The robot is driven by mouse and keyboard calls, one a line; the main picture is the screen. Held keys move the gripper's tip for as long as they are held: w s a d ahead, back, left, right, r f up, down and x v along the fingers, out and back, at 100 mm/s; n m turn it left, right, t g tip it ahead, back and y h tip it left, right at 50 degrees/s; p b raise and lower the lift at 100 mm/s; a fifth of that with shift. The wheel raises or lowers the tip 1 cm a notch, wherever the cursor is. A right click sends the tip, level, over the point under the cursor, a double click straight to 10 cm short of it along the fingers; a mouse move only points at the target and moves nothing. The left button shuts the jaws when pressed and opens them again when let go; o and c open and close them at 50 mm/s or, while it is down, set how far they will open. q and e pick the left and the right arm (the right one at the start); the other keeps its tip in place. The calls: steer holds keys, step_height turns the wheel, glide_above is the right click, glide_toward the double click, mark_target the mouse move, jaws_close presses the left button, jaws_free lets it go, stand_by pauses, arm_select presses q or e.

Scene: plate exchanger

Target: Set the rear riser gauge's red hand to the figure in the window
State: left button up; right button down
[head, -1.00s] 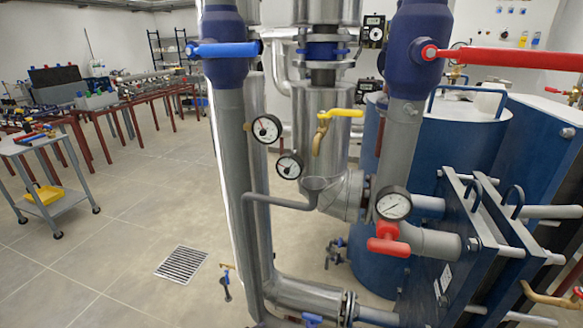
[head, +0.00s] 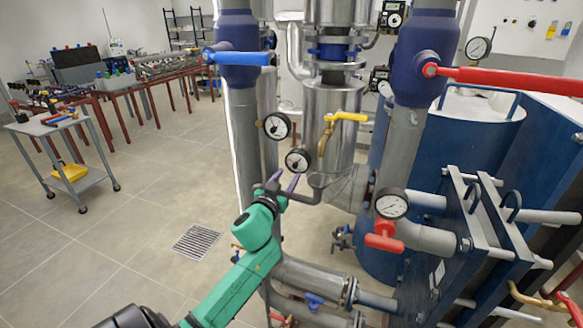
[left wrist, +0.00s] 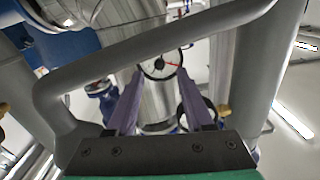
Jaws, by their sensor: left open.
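Two round white gauges sit by the grey vertical pipes in the head view: an upper one (head: 276,126) and a lower one (head: 297,160). I cannot tell for sure which is the rear riser gauge. My left gripper (head: 276,182) is just below the lower gauge, its purple fingers apart and empty. In the left wrist view a gauge with a red hand (left wrist: 162,63) shows beyond and between the fingertips (left wrist: 160,80). A second gauge (left wrist: 207,108) is partly hidden behind the right finger. The dial figures are too small to read. My right gripper is out of view.
A grey bent pipe (left wrist: 150,50) crosses in front of the fingers in the left wrist view. Another gauge (head: 392,204) sits above a red valve handle (head: 384,237). A yellow-handled tap (head: 347,117) is right of the gauges. Floor left of the pipes is open.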

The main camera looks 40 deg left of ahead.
mark_target(294, 167)
arm_select(q)
steer(key=x, duration=0.4)
steer(key=shift+d, duration=0.1)
steer(key=shift+s, duration=0.15)
jaws_close()
steer(key=shift+m, duration=0.3)
steer(key=m, duration=1)
steer(key=shift+m, duration=0.3)
steer(key=m, duration=0.5)
steer(key=shift+m+p, duration=0.3)
steer(key=shift+m, duration=2.2)
